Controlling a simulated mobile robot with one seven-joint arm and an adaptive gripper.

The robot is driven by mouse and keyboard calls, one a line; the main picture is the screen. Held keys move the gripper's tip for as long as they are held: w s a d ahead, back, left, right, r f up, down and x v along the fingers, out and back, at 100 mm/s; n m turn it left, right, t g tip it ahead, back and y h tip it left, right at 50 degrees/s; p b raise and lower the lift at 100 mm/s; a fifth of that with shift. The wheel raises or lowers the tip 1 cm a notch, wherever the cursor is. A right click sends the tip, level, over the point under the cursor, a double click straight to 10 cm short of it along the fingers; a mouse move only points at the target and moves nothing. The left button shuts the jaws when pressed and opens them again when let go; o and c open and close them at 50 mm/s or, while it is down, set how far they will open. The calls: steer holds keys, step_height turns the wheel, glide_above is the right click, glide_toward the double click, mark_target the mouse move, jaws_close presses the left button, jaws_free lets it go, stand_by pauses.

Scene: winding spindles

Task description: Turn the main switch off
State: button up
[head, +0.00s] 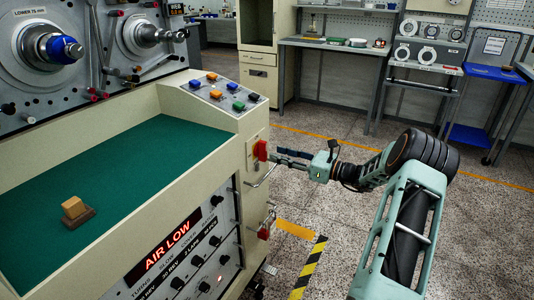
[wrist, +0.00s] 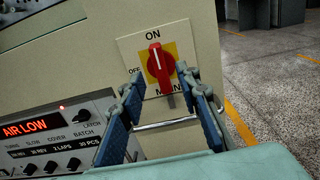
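The main switch (wrist: 160,65) is a red rotary knob on a yellow and white plate, marked ON above, OFF at the left and MAIN below. Its handle points up toward ON. In the head view the switch (head: 260,150) sits on the cream machine's right end. My gripper (wrist: 160,82) is open, with a blue-padded finger at each side below the knob. In the head view my gripper (head: 279,157) is close in front of the switch. I see no clear contact; the exact gap cannot be told.
A metal bar handle (wrist: 165,124) lies below the switch plate. The control panel (head: 180,255) reads AIR LOW. A second red part (head: 264,233) is lower on the machine's end. A wooden block (head: 74,208) lies on the green top. Floor to the right is open.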

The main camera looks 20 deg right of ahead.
mark_target(266, 151)
steer(key=shift+b+x, duration=0.3)
steer(key=shift+x, duration=2.45)
jaws_close()
